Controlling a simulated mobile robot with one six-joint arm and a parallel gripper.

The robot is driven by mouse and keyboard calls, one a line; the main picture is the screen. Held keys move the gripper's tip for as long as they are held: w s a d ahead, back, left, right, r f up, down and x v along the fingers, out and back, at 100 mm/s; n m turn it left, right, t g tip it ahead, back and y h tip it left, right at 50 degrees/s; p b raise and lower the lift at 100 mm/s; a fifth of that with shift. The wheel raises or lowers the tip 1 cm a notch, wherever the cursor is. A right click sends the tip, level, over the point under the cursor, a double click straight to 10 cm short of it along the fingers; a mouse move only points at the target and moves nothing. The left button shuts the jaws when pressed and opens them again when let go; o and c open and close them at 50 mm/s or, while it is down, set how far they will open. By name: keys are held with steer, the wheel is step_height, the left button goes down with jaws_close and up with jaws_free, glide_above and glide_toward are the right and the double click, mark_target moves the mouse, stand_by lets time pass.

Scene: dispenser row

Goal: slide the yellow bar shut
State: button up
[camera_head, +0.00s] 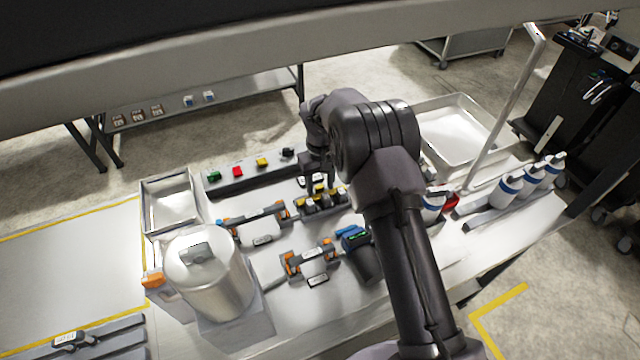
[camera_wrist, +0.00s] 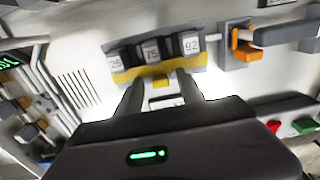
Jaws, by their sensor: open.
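The yellow bar (camera_wrist: 130,74) runs along a grey holder with several dark blocks with numbered white faces (camera_wrist: 152,50) in the wrist view. In the head view the yellow parts of this unit (camera_head: 322,204) show on the table, partly hidden by my arm. My gripper (camera_wrist: 160,84) is open, its two dark fingers pointing at the near edge of the bar. A small yellow and white piece (camera_wrist: 160,82) shows between the fingers; I cannot tell whether they touch it. In the head view my gripper (camera_head: 318,186) is just above the unit.
A strip with green, red and yellow buttons (camera_head: 238,172) lies behind. Orange-ended fixtures (camera_head: 310,258) and a large metal canister (camera_head: 208,278) stand in front and left. White bottles (camera_head: 508,190) and a tray (camera_head: 455,135) are on the right.

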mark_target(320, 188)
step_height(320, 188, up, 17)
steer(key=p, duration=0.3)
steer(key=shift+r, duration=0.2)
